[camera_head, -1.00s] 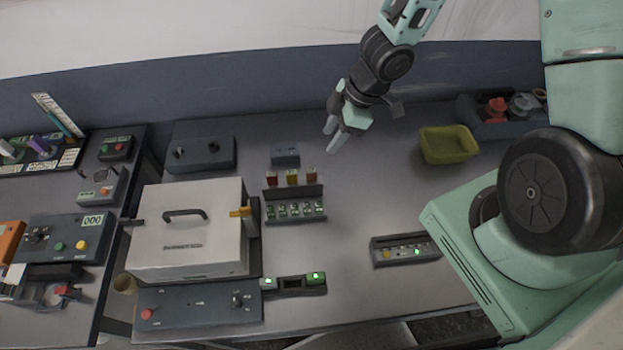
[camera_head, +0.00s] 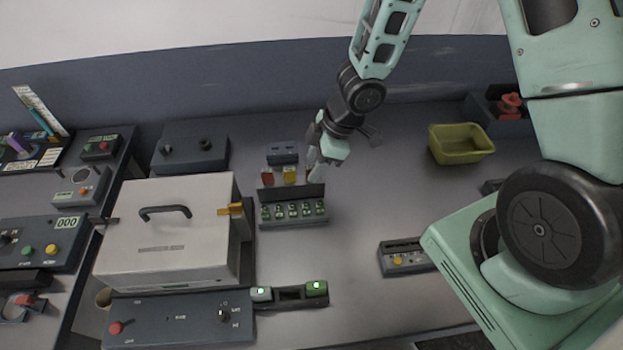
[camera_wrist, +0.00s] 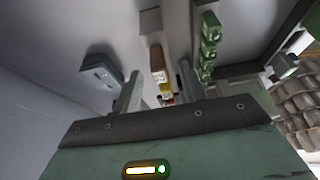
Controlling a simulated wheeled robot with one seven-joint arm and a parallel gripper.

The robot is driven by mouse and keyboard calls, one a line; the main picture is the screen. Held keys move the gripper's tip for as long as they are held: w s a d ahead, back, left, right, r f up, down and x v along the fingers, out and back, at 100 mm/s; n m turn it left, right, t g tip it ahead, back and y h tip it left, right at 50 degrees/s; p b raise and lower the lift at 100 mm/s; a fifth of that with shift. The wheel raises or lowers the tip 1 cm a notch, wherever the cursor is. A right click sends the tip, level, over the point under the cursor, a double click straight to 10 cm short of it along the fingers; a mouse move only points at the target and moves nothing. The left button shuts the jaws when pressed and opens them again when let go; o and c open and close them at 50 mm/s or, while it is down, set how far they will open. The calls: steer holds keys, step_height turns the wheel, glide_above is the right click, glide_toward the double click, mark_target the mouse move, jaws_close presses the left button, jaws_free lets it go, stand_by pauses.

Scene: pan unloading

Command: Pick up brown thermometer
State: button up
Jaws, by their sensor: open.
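My gripper (camera_head: 314,168) is open at the right end of a small dark rack (camera_head: 293,194). In the wrist view, the brown thermometer (camera_wrist: 157,60), with a pale label on its end, shows between the two open fingers (camera_wrist: 160,75), apart from both as far as I can see. In the head view, the fingers mostly hide it. A yellow one (camera_head: 290,175) and a red one (camera_head: 267,178) stand to its left in the rack; the yellow one also shows beyond the brown one in the wrist view (camera_wrist: 166,89).
A row of green-topped pieces (camera_head: 293,211) sits along the rack's front. A small dark box (camera_head: 282,153) is just behind it. A large white lidded box (camera_head: 165,240) stands to the left. A yellow bin (camera_head: 460,148) is at the right, with clear tabletop between.

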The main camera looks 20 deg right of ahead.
steer(key=shift+x, duration=0.95)
steer(key=shift+r, duration=0.1)
steer(key=shift+c, duration=0.3)
jaws_close()
